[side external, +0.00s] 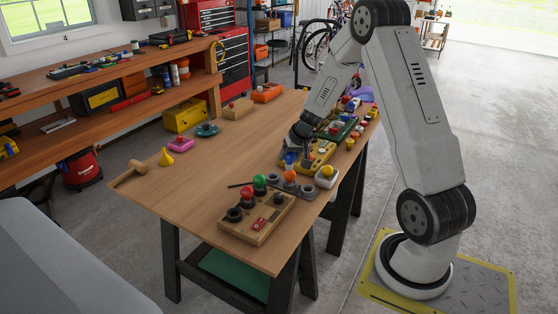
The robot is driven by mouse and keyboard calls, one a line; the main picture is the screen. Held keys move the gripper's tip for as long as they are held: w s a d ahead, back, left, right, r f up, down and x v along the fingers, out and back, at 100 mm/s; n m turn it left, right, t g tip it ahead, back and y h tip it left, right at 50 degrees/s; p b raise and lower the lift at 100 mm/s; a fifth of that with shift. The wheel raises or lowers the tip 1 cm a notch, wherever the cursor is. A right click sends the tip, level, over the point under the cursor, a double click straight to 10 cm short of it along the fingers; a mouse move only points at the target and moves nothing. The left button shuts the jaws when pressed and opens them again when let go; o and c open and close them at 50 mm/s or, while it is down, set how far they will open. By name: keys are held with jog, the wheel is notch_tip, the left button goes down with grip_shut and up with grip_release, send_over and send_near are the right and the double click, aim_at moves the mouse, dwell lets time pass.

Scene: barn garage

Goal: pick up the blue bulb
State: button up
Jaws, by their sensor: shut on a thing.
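My gripper (291,151) points down over the right-hand part of the wooden table (225,160). It is shut on the blue bulb (289,157), which shows as a small blue patch at the fingertips. The bulb sits low, beside a yellow board (318,156) with small parts on it. The fingers hide part of the bulb, and I cannot tell whether it touches what is below it.
Near the gripper are an orange bulb (291,170), a green bulb (259,182), a red bulb (246,193) and a white box with a yellow top (326,173). A wooden switch board (257,218) lies in front. A wooden mallet (130,173) lies left. The table's middle is clear.

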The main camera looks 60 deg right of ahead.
jog(key=shift+s+a+r, duration=0.4)
jog(key=shift+s, duration=0.35)
jog(key=shift+s+a+r, duration=0.35)
jog(key=shift+s+a, duration=0.05)
jog(key=shift+s, duration=0.3)
jog(key=n+y, duration=0.2)
jog(key=n, duration=0.3)
send_over(229, 212)
jog(key=s, duration=0.2)
notch_tip(229, 212, down, 4)
jog(key=shift+w+d, duration=0.1)
jog(key=shift+d, duration=0.1)
jog(key=shift+f, duration=0.15)
jog(key=shift+f, duration=2.75)
jog(key=shift+f, duration=0.65)
